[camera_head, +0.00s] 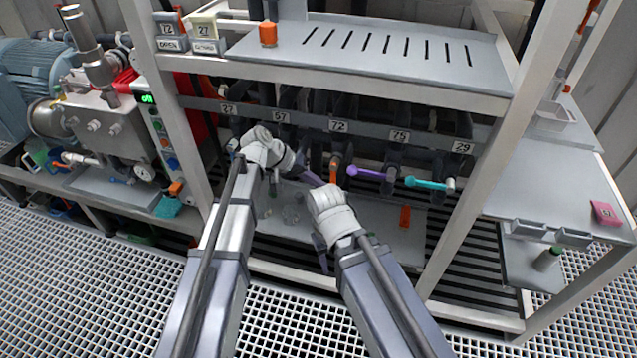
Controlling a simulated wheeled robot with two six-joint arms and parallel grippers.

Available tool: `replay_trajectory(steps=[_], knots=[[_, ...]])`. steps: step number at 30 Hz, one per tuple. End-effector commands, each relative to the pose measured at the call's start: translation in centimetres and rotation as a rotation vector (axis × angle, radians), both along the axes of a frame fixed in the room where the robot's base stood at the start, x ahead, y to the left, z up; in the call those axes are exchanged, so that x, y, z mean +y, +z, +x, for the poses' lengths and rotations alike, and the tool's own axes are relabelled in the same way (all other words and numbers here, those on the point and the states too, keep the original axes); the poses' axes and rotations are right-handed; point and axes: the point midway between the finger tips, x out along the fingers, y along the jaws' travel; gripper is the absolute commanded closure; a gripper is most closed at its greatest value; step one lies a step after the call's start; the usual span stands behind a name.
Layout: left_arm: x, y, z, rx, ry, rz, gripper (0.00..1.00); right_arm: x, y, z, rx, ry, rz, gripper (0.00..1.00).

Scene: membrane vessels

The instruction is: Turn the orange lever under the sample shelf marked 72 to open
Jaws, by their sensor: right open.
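The orange lever (334,170) hangs below the rail plate marked 72 (339,126) under the sample shelf (360,52) and points down. My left gripper (312,179) reaches in from the left, just left of the orange lever; its fingers are small and dark, and whether they touch the lever is unclear. My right gripper (321,252) is open, below and in front of the lever, apart from it and partly hidden by its own wrist.
An orange item (405,216) stands on the lower shelf. A white frame post (480,180) bounds the right side. A pump unit (100,110) stands left.

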Motion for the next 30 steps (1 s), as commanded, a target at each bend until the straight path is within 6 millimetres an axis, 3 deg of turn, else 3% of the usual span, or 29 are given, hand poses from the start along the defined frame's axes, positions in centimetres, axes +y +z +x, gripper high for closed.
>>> replay_trajectory(steps=[15, 26, 28, 30], knots=[[4.3, 5.5, -0.6, 0.000, 0.001, 0.000, 1.00, 0.0, 5.4, 0.0, 0.000, -0.001, 0.000, 0.50], [4.7, 5.5, -0.8, 0.001, -0.002, 0.003, 1.00, 0.0, 5.6, 0.0, 0.000, -0.001, 0.000, 0.50], [4.4, 5.6, -1.9, 0.009, -0.013, 0.030, 1.00, 0.0, 6.0, 0.0, 0.000, -0.001, 0.000, 0.50], [4.0, 5.6, -4.5, 0.029, -0.035, 0.099, 1.00, 0.0, 7.0, 0.0, 0.000, -0.001, 0.000, 0.50]])
